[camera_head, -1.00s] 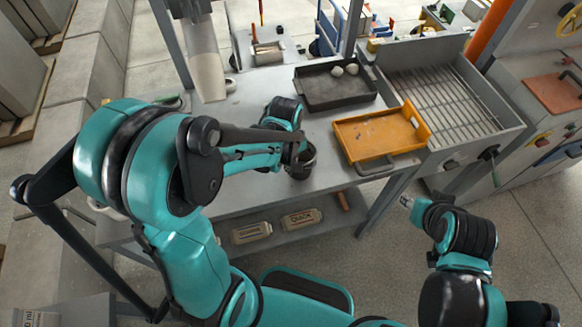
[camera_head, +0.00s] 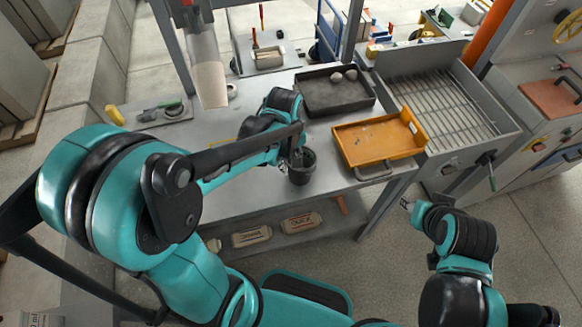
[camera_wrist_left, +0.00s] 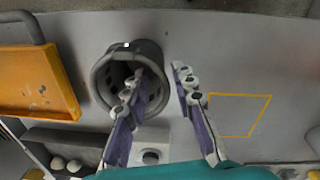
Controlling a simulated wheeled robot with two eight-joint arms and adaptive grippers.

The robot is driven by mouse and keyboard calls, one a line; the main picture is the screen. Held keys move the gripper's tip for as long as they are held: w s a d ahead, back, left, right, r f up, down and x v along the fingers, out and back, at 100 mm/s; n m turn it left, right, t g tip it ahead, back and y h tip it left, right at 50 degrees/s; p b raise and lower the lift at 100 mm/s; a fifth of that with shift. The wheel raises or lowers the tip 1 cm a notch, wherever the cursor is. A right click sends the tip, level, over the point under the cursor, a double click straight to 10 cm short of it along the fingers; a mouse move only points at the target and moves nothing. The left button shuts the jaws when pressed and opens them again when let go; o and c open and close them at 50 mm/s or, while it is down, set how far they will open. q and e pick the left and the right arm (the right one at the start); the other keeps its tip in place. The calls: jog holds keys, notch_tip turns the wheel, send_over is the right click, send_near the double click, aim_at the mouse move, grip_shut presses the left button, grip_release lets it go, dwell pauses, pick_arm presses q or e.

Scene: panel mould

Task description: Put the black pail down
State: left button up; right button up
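The black pail (camera_head: 302,172) stands upright near the front edge of the grey table, below my left gripper (camera_head: 295,157). In the left wrist view the pail (camera_wrist_left: 103,75) shows its open mouth. There my left gripper (camera_wrist_left: 161,74) has its fingers spread apart, one over the pail's mouth and the other beyond its rim, with a clear gap between them. I cannot tell whether a finger touches the wall. My right gripper (camera_head: 406,203) is away from the table on the right, too small to tell if it is open or shut.
An orange tray (camera_head: 378,142) is right of the pail, a dark tray (camera_head: 325,99) behind it. A yellow outline (camera_wrist_left: 238,115) marks bare tabletop beside the pail. A grated box (camera_head: 440,95) stands right. Labelled packs (camera_head: 301,223) lie on the lower shelf.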

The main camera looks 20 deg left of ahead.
pick_arm(q)
jog(key=s+a+r+m+t+p, duration=0.1)
jog(key=s+a+r+m+t, duration=0.1)
jog(key=s+r+m+t, duration=0.4)
notch_tip(320, 180, up, 6)
jog(key=s+m, duration=0.1)
jog(key=m, duration=0.2)
jog(key=shift+s+a+t+p, duration=0.2)
jog(key=shift+t+p, duration=0.1)
jog(key=shift+t, duration=0.1)
jog(key=shift+w+f, duration=0.1)
jog(key=shift+f, duration=0.05)
notch_tip(320, 180, down, 7)
jog(key=b, duration=0.7)
jog(key=shift+r, duration=0.2)
